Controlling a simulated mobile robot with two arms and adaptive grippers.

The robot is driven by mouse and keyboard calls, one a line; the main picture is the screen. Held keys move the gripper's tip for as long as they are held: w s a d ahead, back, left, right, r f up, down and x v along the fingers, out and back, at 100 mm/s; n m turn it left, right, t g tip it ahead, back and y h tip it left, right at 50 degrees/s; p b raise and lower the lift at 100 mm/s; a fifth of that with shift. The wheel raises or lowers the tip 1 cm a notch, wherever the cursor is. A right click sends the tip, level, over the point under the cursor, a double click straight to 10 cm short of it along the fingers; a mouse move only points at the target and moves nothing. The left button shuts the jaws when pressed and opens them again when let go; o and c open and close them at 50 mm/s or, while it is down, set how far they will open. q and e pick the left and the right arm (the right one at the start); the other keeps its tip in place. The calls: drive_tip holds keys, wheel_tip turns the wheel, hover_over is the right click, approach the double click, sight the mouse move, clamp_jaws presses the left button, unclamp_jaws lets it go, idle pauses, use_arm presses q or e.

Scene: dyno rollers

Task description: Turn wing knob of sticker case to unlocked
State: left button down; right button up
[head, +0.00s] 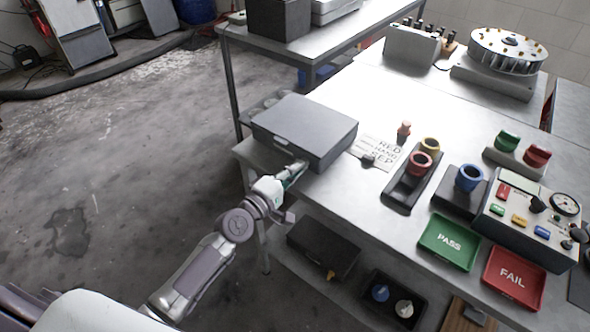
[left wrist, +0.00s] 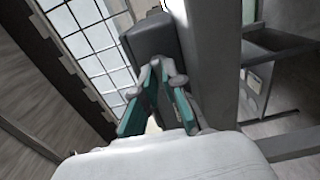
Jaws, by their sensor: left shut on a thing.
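The sticker case (head: 305,124) is a flat, dark grey box, lid closed, near the left end of the steel table. In the left wrist view, a dark grey body (left wrist: 155,34), likely the case, lies just beyond my fingers. My left gripper (head: 297,169) reaches the front face of the case from the front left. In the left wrist view its teal-padded fingers (left wrist: 158,76) converge at their tips on something small against that body. It is likely the wing knob, which is hidden between the fingers, so its angle cannot be told. My right gripper is not in view.
A printed card (head: 376,148) lies right of the case. Farther right are a dark tray with ring parts (head: 407,190), a green PASS tray (head: 449,241), a red FAIL tray (head: 513,279) and a control box (head: 530,222). A lower shelf holds a dark case (head: 322,248).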

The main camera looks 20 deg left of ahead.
use_arm(q)
drive_tip(key=shift+f, duration=0.1)
drive_tip(key=c, duration=1.5)
unclamp_jaws()
drive_tip(key=shift+c, duration=0.2)
drive_tip(key=v, duration=1.2)
drive_tip(key=s+a+f+m+g+y, duration=0.2)
drive_tip(key=s+f+m+g, duration=0.15)
drive_tip(key=f, duration=0.75)
drive_tip(key=s+a+f+m+g+y+p, duration=0.15)
drive_tip(key=s+f, duration=0.25)
drive_tip(key=f, duration=0.7)
drive_tip(key=s+a+f+m+g+y, duration=0.1)
drive_tip(key=s+a+f+m+g, duration=0.2)
drive_tip(key=f, duration=0.9)
drive_tip(key=s+d+f+m+g, duration=0.1)
drive_tip(key=s+f+m+g, duration=0.1)
drive_tip(key=s+f, duration=0.3)
drive_tip(key=s+d+f+m+g+y, duration=0.1)
drive_tip(key=s+f, duration=0.4)
drive_tip(key=s, duration=0.9)
drive_tip(key=s+d+f+m+g, duration=0.3)
drive_tip(key=s+f+m+g, duration=0.2)
drive_tip(key=s, duration=0.5)
drive_tip(key=shift+f+y, duration=0.25)
drive_tip(key=shift+y, duration=0.1)
